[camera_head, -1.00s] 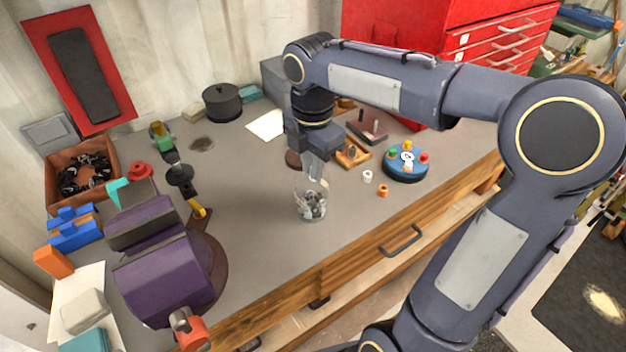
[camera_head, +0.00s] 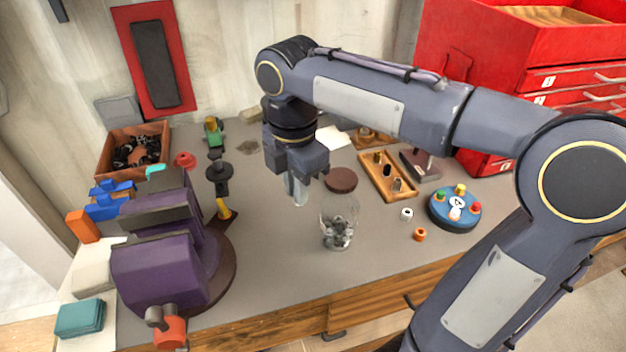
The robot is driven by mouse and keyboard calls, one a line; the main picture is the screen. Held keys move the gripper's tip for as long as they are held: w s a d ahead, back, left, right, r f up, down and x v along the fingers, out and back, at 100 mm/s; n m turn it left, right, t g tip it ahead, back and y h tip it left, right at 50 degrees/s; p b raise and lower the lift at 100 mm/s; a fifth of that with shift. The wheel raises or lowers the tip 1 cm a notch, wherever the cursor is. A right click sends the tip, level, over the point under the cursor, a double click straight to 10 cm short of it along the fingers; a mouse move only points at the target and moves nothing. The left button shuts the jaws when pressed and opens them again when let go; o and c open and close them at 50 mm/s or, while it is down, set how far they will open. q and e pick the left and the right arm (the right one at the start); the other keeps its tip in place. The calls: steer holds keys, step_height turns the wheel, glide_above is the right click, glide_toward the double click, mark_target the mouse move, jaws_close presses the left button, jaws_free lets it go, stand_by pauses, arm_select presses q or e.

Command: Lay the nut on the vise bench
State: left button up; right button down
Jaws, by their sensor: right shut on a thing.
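The vise bench (camera_head: 268,262) has a grey top with a wooden front edge. A purple vise (camera_head: 157,270) stands at its left end. My right gripper (camera_head: 297,198) points down above the middle of the bench, left of a clear jar (camera_head: 338,236) that holds several small metal pieces. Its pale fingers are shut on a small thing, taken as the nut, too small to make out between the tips. My left gripper is not in view.
A brown round lid (camera_head: 340,179) lies behind the jar. A white ring (camera_head: 407,214), an orange ring (camera_head: 420,234) and a blue round holder (camera_head: 454,208) sit to the right. A black and yellow tool (camera_head: 221,187) stands near the vise. Grey bench top between vise and jar is clear.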

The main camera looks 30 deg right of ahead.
steer(key=w+d+f, duration=0.2)
steer(key=w+d, duration=0.1)
steer(key=w, duration=0.1)
glide_above(309, 204)
steer(key=f, duration=0.3)
steer(key=f+p, duration=0.1)
steer(key=f, duration=0.1)
steer(key=shift+s+a+f, duration=0.2)
steer(key=shift+s+a, duration=0.05)
steer(key=shift+w+d+f, duration=0.15)
steer(key=shift+f, duration=0.15)
step_height(309, 204, down, 2)
steer(key=shift+w+d+f, duration=0.1)
steer(key=shift+w+f, duration=0.05)
steer(key=shift+f, duration=0.6)
steer(key=shift+f, duration=0.2)
steer(key=c, duration=1.4)
jaws_free()
